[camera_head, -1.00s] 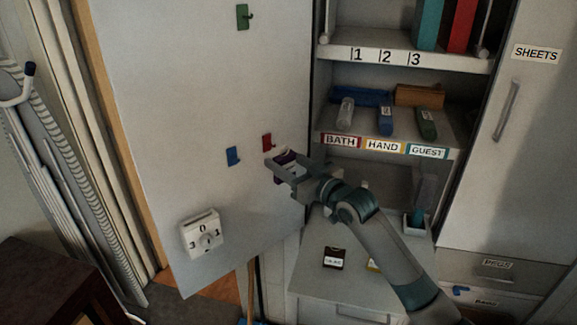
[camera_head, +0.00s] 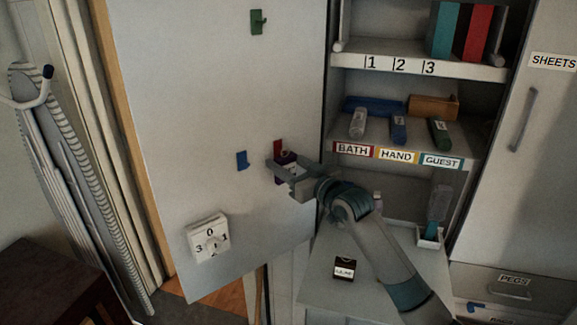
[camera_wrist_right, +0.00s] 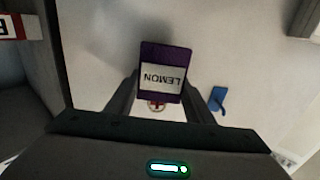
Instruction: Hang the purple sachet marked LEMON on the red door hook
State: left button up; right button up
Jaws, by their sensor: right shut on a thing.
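The purple sachet marked LEMON (camera_wrist_right: 164,60) is between the fingers of my right gripper (camera_head: 284,174); its label reads upside down in the right wrist view. The sachet also shows in the head view (camera_head: 289,158), partly hidden by the gripper. My right gripper is shut on it, close to the door face. The red door hook (camera_head: 278,146) is just above the sachet. A small ring with red inside it (camera_wrist_right: 157,104) shows by the sachet's edge in the wrist view. I cannot tell whether the ring is around the hook or only in front of it. My left gripper is out of view.
A blue hook (camera_head: 242,160) is left of the red one, and a green hook (camera_head: 258,21) is higher on the door. A white dial (camera_head: 208,238) is below. A dark labelled sachet (camera_head: 344,268) lies on the lower surface. Labelled shelves (camera_head: 398,155) stand to the right.

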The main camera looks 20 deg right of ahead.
jog(key=shift+w+a+f, duration=0.1)
jog(key=shift+w+f, duration=0.05)
jog(key=shift+f, duration=0.3)
jog(key=shift+a+f, duration=0.1)
jog(key=shift+f, duration=0.1)
jog(key=o, duration=0.9)
jog(key=shift+o, duration=1.2)
jog(key=shift+a+r, duration=0.1)
jog(key=shift+r, duration=0.15)
jog(key=shift+d, duration=0.25)
